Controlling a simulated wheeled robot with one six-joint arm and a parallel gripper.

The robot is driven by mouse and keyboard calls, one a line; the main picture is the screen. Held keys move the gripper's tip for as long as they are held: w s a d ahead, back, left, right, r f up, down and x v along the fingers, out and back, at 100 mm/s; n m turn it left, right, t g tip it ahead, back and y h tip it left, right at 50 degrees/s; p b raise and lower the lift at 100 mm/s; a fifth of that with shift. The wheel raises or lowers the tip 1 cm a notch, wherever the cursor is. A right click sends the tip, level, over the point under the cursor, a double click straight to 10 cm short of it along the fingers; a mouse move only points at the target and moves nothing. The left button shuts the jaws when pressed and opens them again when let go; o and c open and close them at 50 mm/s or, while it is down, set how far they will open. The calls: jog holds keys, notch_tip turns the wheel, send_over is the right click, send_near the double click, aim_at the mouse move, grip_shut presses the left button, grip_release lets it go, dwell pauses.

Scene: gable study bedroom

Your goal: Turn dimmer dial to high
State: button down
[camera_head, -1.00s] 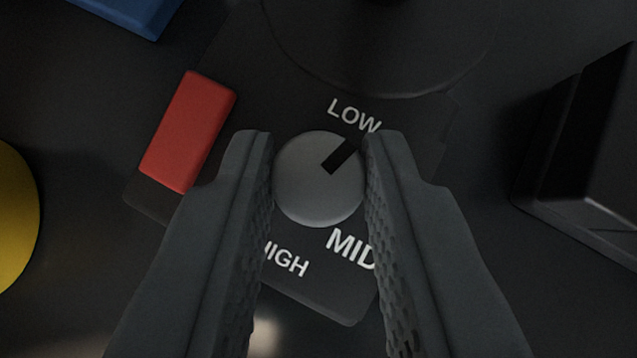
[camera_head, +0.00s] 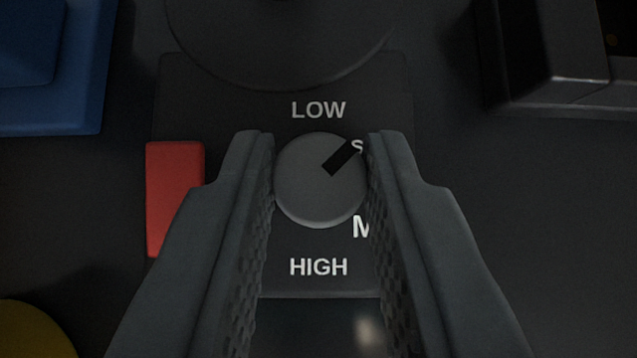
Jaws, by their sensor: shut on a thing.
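The dimmer dial (camera_head: 316,192) is a round grey knob with a black pointer mark, in the middle of the view. The mark points to the upper right, at a partly hidden label starting with "S". On its dark base plate (camera_head: 200,100), "LOW" is above the dial, "HIGH" below it, and a label starting with "M" is at lower right, partly covered by the right finger. My gripper (camera_head: 319,180) is shut on the dial, one finger on its left side and one on its right.
A red block (camera_head: 174,195) is on the plate's left side, close to my left finger. A dark round part (camera_head: 280,50) is above the dial. A blue object (camera_head: 50,70) is at upper left, a yellow round one (camera_head: 30,335) at lower left, a black box (camera_head: 550,60) at upper right.

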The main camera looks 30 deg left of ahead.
jog(key=shift+s+a+m+t+h, duration=0.1)
jog(key=shift+m+t+h, duration=0.1)
jog(key=shift+m+h, duration=0.7)
jog(key=shift+w+a+m+t+h, duration=0.15)
jog(key=shift+m+h, duration=0.4)
jog(key=shift+m, duration=0.55)
jog(key=shift+s+a+m+t+h, duration=0.15)
jog(key=shift+m+t+h, duration=0.1)
jog(key=shift+m+h, duration=0.65)
jog(key=shift+d+m, duration=0.1)
jog(key=shift+m, duration=0.3)
jog(key=shift+f, duration=0.1)
jog(key=c, duration=1.2)
grip_release()
jog(key=v, duration=1.7)
jog(key=shift+s+a, duration=0.15)
jog(key=shift+a, duration=0.1)
